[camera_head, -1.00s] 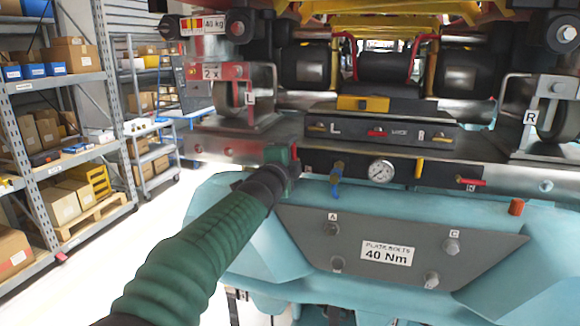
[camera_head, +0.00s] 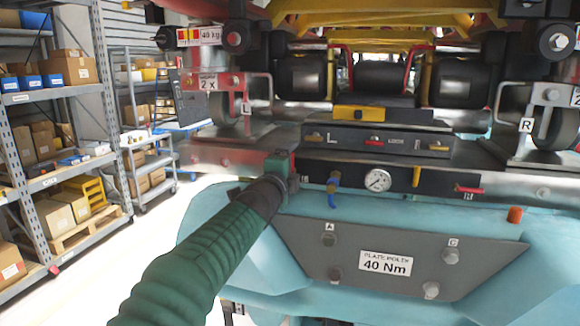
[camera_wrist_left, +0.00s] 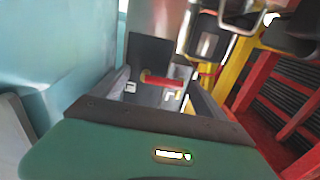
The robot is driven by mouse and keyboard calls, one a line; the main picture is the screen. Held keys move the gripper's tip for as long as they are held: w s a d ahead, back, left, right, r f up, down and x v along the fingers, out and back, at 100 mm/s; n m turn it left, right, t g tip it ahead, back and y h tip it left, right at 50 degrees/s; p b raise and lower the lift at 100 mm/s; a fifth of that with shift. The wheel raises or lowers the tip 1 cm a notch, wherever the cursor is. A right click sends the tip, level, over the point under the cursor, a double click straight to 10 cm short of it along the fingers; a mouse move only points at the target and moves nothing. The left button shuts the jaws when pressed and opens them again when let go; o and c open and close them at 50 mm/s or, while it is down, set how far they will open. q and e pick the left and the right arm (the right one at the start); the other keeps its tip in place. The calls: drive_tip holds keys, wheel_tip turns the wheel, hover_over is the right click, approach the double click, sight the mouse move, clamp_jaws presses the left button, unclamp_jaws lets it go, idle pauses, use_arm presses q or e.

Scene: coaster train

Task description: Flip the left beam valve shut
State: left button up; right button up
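The left beam valve is hidden behind my left gripper (camera_head: 290,166) in the head view. In the left wrist view a red valve handle (camera_wrist_left: 158,82) lies across a dark panel, in front of the opening between the fingers of my left gripper (camera_wrist_left: 160,95). The fingers look apart, one on each side of the handle. I cannot tell whether they touch it. The green gripper body covers the lower part of that view. My right gripper is not in view.
On the same dark beam panel are a blue-handled valve (camera_head: 333,188), a pressure gauge (camera_head: 377,180), a yellow lever (camera_head: 416,177) and another red handle (camera_head: 469,190). A grey bolt plate (camera_head: 310,245) is below. Shelves (camera_head: 60,170) stand at the left.

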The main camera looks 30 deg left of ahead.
use_arm(q)
drive_tip(key=shift+s+r, duration=0.1)
drive_tip(key=shift+s, duration=0.05)
drive_tip(key=shift+s+d, duration=0.1)
drive_tip(key=shift+s, duration=0.2)
drive_tip(key=p+v, duration=0.6)
drive_tip(key=v, duration=1)
drive_tip(key=shift+w+d, duration=0.1)
drive_tip(key=shift+d, duration=0.05)
